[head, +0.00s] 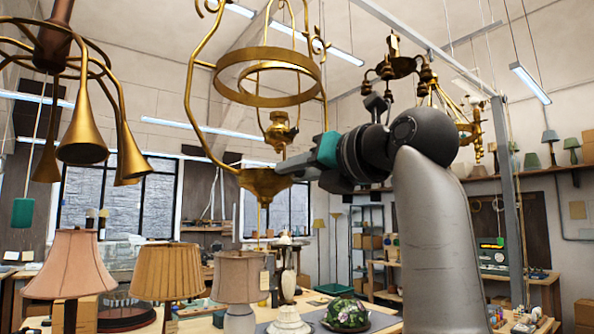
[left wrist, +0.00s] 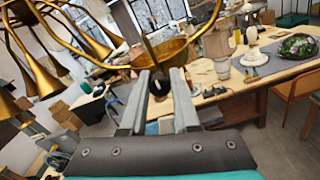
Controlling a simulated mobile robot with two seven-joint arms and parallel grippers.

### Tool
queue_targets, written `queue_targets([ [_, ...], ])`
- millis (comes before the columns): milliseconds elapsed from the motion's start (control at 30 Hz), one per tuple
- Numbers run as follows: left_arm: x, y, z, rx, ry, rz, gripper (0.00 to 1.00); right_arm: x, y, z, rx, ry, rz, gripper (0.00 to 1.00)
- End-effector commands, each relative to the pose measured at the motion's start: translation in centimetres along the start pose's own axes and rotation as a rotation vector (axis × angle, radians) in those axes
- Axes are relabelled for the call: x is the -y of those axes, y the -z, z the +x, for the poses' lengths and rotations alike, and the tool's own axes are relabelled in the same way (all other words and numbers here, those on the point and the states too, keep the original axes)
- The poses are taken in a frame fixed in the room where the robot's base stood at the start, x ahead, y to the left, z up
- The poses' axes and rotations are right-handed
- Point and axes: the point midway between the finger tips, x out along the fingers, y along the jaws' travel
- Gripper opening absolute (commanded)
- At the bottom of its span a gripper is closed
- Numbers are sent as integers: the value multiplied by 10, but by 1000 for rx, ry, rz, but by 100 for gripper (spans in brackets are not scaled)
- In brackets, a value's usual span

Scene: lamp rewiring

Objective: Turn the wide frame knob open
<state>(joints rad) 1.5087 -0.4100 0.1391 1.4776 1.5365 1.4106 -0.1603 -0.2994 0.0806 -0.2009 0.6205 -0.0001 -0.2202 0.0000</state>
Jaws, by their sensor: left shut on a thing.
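My left gripper (head: 281,168) reaches in from the right of the picture to the bowl's near right side. In the left wrist view the bowl (left wrist: 172,53) lies just beyond the fingertips. A small dark round knob (left wrist: 157,88) shows between the two fingers, and the left gripper (left wrist: 160,80) is shut on it. The fingers hide the knob in the head view. My right gripper is not in view.
A brass horn chandelier (head: 83,135) hangs at the left. A smaller chandelier (head: 397,66) hangs behind my arm. Fabric-shaded lamps (head: 168,273) stand below on the workbench. A stained-glass shade (head: 346,314) sits on the bench under my arm. A grey post (head: 509,200) stands at the right.

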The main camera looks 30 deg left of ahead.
Motion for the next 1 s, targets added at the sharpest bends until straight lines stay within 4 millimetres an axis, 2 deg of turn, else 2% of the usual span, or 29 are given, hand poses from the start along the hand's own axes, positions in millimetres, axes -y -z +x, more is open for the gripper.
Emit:
queue_targets([
  [567, 0, -1, 0, 1, 0, 57, 0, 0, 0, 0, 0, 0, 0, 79],
  [1000, 0, -1, 0, 2, 0, 403, 0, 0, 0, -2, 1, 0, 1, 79],
])
